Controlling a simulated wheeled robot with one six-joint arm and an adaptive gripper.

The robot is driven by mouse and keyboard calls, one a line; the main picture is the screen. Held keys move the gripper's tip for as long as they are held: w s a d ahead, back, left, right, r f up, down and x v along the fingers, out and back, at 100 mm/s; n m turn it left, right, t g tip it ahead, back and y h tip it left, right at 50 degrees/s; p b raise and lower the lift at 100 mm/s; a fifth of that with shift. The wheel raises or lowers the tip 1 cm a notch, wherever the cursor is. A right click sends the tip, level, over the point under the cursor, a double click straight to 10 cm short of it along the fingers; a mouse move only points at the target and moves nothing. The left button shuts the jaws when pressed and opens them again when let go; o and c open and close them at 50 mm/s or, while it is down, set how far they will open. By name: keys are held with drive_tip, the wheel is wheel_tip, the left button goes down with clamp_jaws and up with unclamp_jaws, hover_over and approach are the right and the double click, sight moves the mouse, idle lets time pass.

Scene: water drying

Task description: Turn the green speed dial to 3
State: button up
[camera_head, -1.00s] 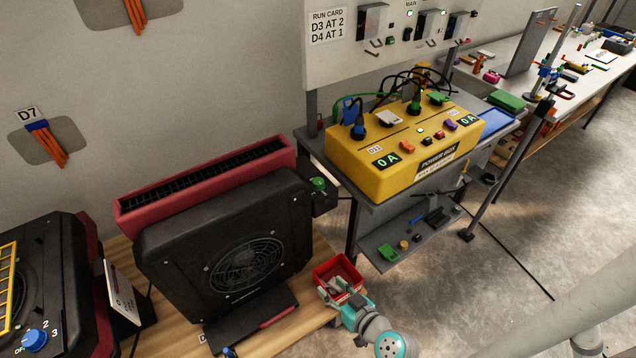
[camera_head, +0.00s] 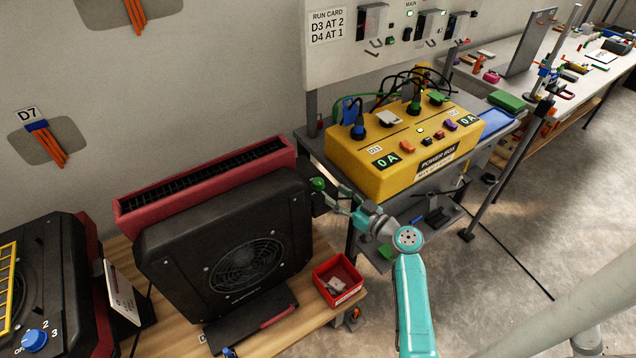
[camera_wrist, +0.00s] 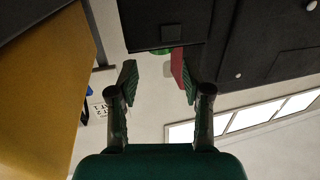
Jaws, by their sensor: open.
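The green dial (camera_head: 318,184) sits on a small dark box at the right side of the black fan unit (camera_head: 215,225). My gripper (camera_head: 335,198) is just right of the dial in the head view, with its fingers toward it. I cannot tell whether they touch. In the wrist view my gripper (camera_wrist: 155,78) is open with nothing between its fingers. A dark box (camera_wrist: 160,30) lies just ahead of the fingertips, and a sliver of the green dial (camera_wrist: 180,52) shows past its edge. The dial's numbers are not visible.
A yellow power box (camera_head: 360,172) stands on the grey stand close to the right of my gripper; its yellow side (camera_wrist: 45,90) fills the left of the wrist view. A red bin (camera_head: 338,280) sits at the wooden bench's front corner. A blue dial (camera_head: 36,338) is at far left.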

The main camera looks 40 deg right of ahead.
sight(322, 186)
drive_tip(key=w, duration=0.5)
drive_tip(key=w+a, duration=0.1)
drive_tip(key=w, duration=0.2)
drive_tip(key=shift+w, duration=0.15)
drive_tip(key=shift+c, duration=0.3)
drive_tip(key=c, duration=0.8)
